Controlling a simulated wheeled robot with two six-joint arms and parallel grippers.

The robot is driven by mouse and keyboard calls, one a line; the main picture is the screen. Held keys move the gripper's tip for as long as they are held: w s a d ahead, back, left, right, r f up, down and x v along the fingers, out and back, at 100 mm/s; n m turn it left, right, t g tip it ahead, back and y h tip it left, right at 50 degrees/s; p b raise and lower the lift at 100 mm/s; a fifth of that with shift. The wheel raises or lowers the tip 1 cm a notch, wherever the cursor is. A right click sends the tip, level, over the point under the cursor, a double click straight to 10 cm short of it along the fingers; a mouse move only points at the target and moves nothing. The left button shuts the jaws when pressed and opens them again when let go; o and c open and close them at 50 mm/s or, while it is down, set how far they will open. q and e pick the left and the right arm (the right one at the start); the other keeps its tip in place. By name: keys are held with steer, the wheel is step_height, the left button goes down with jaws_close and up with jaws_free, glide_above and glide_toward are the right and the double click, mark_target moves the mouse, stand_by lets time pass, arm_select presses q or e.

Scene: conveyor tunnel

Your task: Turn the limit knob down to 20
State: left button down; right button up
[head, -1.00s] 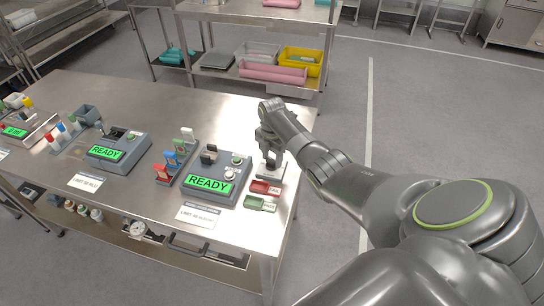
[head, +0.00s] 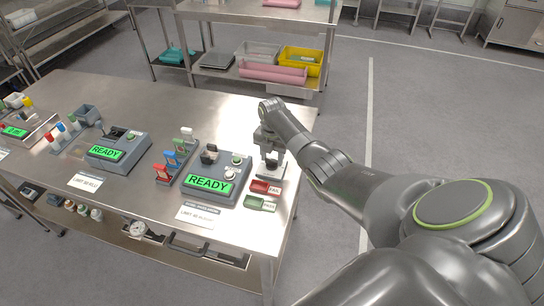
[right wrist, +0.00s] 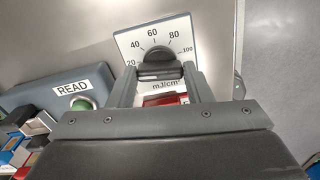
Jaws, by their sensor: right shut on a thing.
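The limit knob (right wrist: 155,55) is dark and sits on a white dial plate (right wrist: 126,44) marked 20 to 100 mJ/cm² in the right wrist view. My right gripper (right wrist: 160,78) is shut on the knob, with one finger on each side. In the head view the right gripper (head: 269,150) is over the small dial stand at the right end of the bench. There the gripper mostly hides the knob. I cannot tell for certain which number the knob points to. My left gripper is not in view.
A grey box with a green READY display (head: 208,185) stands just left of the dial stand. Red (head: 265,187) and green (head: 260,204) labelled trays lie in front. A second READY box (head: 118,152) is further left. The bench's back right is bare.

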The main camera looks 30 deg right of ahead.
mark_target(272, 159)
steer(key=shift+r, duration=0.1)
steer(key=o, duration=1)
step_height(272, 159, up, 17)
steer(key=shift+r, duration=0.2)
